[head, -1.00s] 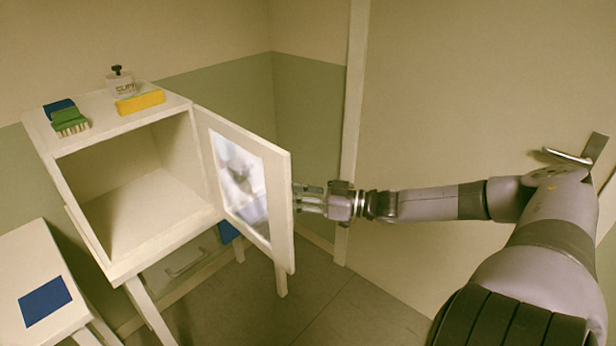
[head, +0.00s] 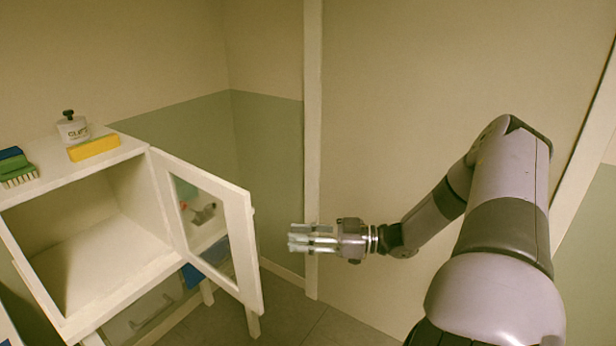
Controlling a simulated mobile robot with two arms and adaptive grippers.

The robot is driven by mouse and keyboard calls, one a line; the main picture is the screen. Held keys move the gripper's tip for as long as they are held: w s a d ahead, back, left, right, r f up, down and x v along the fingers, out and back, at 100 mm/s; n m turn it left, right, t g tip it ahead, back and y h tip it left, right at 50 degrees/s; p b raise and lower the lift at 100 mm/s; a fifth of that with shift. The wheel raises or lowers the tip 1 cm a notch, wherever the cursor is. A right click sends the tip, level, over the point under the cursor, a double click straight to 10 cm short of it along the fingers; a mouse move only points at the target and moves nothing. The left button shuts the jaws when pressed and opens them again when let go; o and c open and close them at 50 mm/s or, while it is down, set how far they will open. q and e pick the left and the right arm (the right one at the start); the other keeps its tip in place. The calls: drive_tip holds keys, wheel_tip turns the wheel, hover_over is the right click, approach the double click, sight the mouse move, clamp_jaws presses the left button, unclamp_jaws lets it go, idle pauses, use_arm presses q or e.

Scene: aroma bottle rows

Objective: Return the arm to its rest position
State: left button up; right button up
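My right gripper (head: 298,239) is in the middle of the head view, in the air in front of the plain wall. It points left, toward the open cabinet door (head: 243,240), and is apart from it. I see nothing held in it. My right arm (head: 505,215) comes in from the lower right and bends at the elbow. My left gripper is not in view.
The white cabinet (head: 105,295) at left stands open and looks empty. On its top are a bottle with a dark knob (head: 72,128), a yellow block (head: 94,148) and a green brush (head: 20,172). Free space lies between gripper and wall.

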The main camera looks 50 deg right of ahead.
drive_tip(key=shift+s+d, duration=0.4)
drive_tip(key=shift+s, duration=0.15)
wheel_tip(320, 180, down, 24)
drive_tip(key=d+m+g+h, duration=0.1)
drive_tip(key=d+h, duration=0.1)
drive_tip(key=h, duration=0.3)
drive_tip(key=s+a+f+m+g+h, duration=0.15)
drive_tip(key=s+f, duration=0.25)
drive_tip(key=f, duration=0.6)
drive_tip(key=s+a+f+m+g+h, duration=0.1)
drive_tip(key=s+a+f+g+h, duration=0.3)
drive_tip(key=f, duration=0.6)
drive_tip(key=s+a+f+g, duration=0.3)
drive_tip(key=s+a+f, duration=0.6)
drive_tip(key=s+a, duration=0.2)
drive_tip(key=s+a+f+g, duration=0.4)
drive_tip(key=s+a+f, duration=0.6)
drive_tip(key=s, duration=0.5)
drive_tip(key=shift+a+f+m+y, duration=0.25)
drive_tip(key=shift+a+m+y, duration=0.1)
drive_tip(key=shift+a, duration=0.05)
drive_tip(key=shift+g, duration=0.25)
